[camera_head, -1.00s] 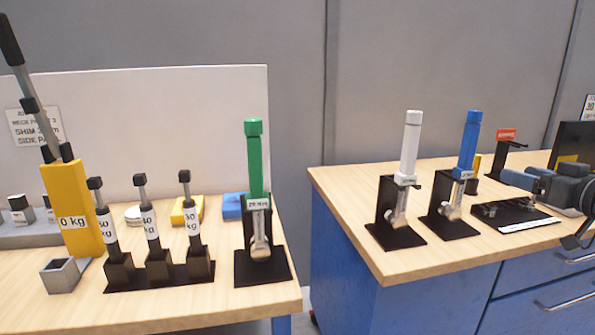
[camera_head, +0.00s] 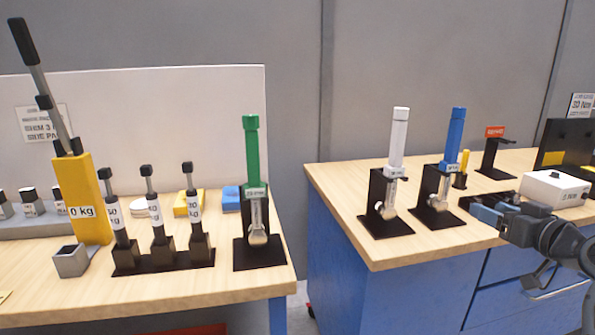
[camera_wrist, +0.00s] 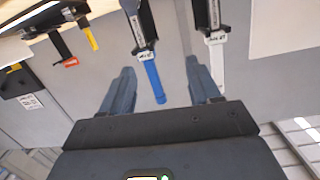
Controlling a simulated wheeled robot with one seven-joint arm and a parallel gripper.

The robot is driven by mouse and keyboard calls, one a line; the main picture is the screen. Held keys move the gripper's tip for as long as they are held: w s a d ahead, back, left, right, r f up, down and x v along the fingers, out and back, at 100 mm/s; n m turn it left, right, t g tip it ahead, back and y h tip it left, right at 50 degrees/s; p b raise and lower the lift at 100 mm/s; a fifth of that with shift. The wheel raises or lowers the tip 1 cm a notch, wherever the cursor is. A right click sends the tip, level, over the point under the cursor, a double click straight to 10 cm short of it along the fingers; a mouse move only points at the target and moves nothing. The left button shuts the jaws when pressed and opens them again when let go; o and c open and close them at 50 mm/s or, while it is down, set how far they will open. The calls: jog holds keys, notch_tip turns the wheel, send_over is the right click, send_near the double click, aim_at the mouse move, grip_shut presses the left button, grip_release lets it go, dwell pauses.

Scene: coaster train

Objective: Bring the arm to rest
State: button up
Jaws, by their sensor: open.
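My gripper (camera_head: 489,214) is at the right of the head view, in front of the right bench's edge area. In the wrist view its two fingers (camera_wrist: 160,90) stand apart with nothing held between them. The blue-handled tool (camera_head: 452,140) and the white-handled tool (camera_head: 398,140) stand upright in black holders on the right bench. In the wrist view the blue tool (camera_wrist: 153,80) and the white tool (camera_wrist: 217,60) appear upside down beyond the fingers. I cannot tell how far they are from the fingertips.
A green-handled tool (camera_head: 251,150) stands on the left bench beside several black-handled weights and a yellow block (camera_head: 82,198). A red-labelled stand (camera_head: 494,150) and a white box (camera_head: 555,189) sit on the right bench. A gap (camera_head: 300,300) separates the benches.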

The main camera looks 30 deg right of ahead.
jog(key=s+a+f+m+g, duration=0.1)
jog(key=s+a+f, duration=0.4)
jog(key=a+f, duration=0.55)
jog(key=s+a+f+g, duration=0.1)
jog(key=s+a+f, duration=0.5)
jog(key=a, duration=0.8)
jog(key=s+a+r+n+y, duration=0.2)
jog(key=s+a, duration=0.5)
jog(key=s, duration=0.3)
jog(key=s+a+r+n+t+y, duration=0.1)
jog(key=s+a+r+n+y, duration=0.1)
jog(key=s+a, duration=0.4)
jog(key=s+n, duration=0.1)
jog(key=s, duration=0.3)
jog(key=shift+s+a, duration=0.35)
